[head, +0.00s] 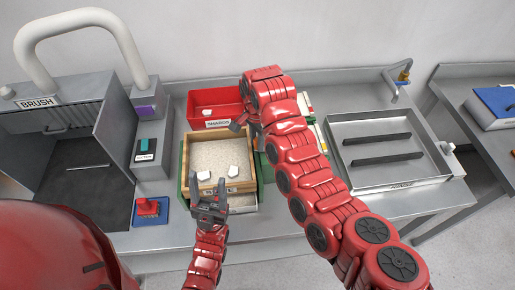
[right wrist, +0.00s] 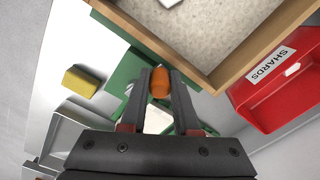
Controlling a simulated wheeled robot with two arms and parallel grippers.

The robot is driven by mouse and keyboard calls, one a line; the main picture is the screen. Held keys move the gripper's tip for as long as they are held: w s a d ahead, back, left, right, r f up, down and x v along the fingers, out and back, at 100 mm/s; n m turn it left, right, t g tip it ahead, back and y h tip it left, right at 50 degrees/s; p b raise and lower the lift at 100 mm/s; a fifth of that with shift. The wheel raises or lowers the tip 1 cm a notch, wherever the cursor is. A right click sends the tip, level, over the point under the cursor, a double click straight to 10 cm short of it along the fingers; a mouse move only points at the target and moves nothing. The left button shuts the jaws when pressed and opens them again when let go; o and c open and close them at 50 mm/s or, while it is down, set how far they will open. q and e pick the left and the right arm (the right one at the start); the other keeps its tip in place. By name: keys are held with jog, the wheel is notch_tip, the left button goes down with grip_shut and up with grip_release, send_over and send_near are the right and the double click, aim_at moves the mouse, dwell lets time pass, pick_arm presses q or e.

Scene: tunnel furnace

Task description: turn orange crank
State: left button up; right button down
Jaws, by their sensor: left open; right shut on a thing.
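The orange crank's knob (right wrist: 160,82) shows in the right wrist view, between the two dark fingertips of my right gripper (right wrist: 160,78). The gripper is shut on it. A green frame (right wrist: 125,72) lies around and below the knob. In the head view my right arm covers the crank, and only part of my right gripper (head: 240,123) shows beside the wooden sieve box. My left gripper (head: 208,195) is open and empty at the front edge of the sieve box.
The wooden sieve box (head: 187,160) holds sand and white shards. A red shards bin (head: 216,105) stands behind it. A red button (head: 148,207) and a brush cabinet (head: 112,130) are at left. A sink tray (head: 390,118) is at right. A yellow block (right wrist: 82,80) lies near the crank.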

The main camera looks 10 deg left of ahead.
jog(key=m+b, duration=0.1)
jog(key=w+m+b, duration=0.1)
jog(key=shift+w+f+m, duration=0.2)
jog(key=shift+m, duration=0.2)
jog(key=w+m+b, duration=0.1)
jog(key=m+b, duration=0.1)
jog(key=shift+w+d+m, duration=0.1)
jog(key=shift+m, duration=0.3)
jog(key=shift+w+d+r+m+b, duration=0.1)
jog(key=shift+w+d+m+b, duration=0.25)
jog(key=shift+m+b, duration=0.55)
jog(key=shift+w+d+r+m+b, duration=0.15)
jog(key=shift+w+m+b, duration=0.35)
jog(key=shift+m, duration=0.6)
jog(key=shift+d, duration=0.1)
jog(key=c, duration=0.6)
grip_release()
jog(key=shift+c, duration=0.2)
